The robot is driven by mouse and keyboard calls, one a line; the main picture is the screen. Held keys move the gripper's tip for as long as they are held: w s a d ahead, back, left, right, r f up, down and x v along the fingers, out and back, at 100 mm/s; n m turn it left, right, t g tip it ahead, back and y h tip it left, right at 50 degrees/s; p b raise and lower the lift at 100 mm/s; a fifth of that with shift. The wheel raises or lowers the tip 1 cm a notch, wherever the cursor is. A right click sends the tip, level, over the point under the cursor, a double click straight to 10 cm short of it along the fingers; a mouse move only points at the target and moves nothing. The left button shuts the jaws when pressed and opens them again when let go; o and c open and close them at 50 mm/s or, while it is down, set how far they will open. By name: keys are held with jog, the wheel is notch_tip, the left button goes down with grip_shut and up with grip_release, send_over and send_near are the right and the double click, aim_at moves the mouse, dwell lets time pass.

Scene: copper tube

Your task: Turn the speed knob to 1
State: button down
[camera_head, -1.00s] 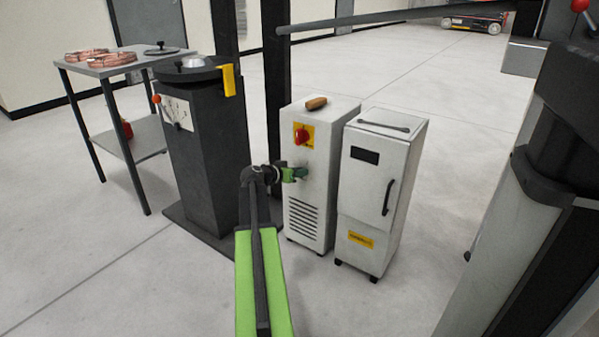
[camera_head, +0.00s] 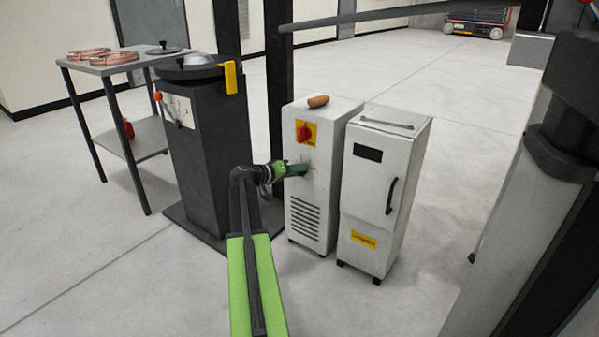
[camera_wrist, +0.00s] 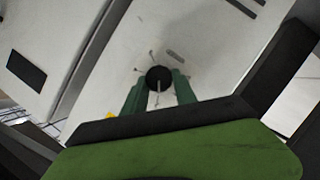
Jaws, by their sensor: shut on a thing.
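The speed knob (camera_wrist: 159,77) is a small round black knob with a pale pointer line on the white cabinet front. In the wrist view its line points toward the bottom of the picture, between my fingers. Small marks surround the knob; their numbers are too small to read. My gripper (camera_wrist: 159,88) has its two green fingers on either side of the knob, shut on it. In the head view my gripper (camera_head: 300,170) reaches the front of the white cabinet (camera_head: 318,190), below the red switch, and hides the knob.
The red rotary switch (camera_head: 304,133) on its yellow plate is just above my gripper. A brown-handled object (camera_head: 318,101) lies on the cabinet top. A second white cabinet (camera_head: 385,195) stands close on the right, a dark machine (camera_head: 208,150) on the left. Open floor lies in front.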

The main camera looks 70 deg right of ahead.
jog(key=shift+s, duration=0.3)
jog(key=c, duration=1.1)
grip_release()
jog(key=shift+o, duration=0.5)
jog(key=shift+w, duration=0.1)
jog(key=p+v, duration=0.4)
jog(key=v, duration=1.3)
jog(key=shift+p, duration=0.3)
jog(key=shift+w+a+r, duration=0.1)
jog(key=shift+w+a, duration=0.05)
